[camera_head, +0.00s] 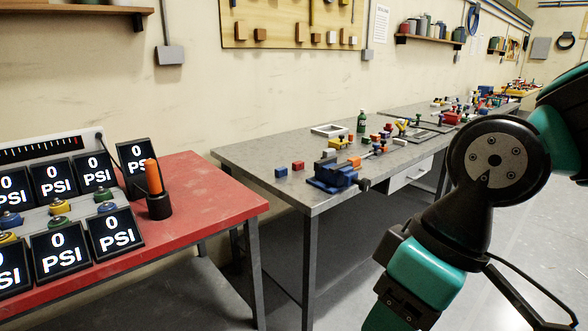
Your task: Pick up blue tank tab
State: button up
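I cannot tell for sure which blue piece is the blue tank tab. A small blue block (281,172) lies on the near left corner of the grey workbench (240,155), beside a red block. Blue round pieces also sit among the PSI displays on the red table: one at the left (10,219) and one at the right (106,207). My arm comes in from the right edge and runs down to the bottom of the view, in front of the floor and well right of these pieces. My gripper's fingers are not in view.
The red table (215,205) carries several PSI displays (58,250) and an orange cylinder (153,176) in a black holder. A blue vise (335,175) sits on the workbench edge, with a red block (298,166) and small coloured parts nearby. Open floor shows at lower right.

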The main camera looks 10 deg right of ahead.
aim_at(281, 172)
jog(key=i, duration=0.5)
jog(key=u, duration=0.4)
jog(key=i, duration=1.65)
jog(key=u, duration=0.45)
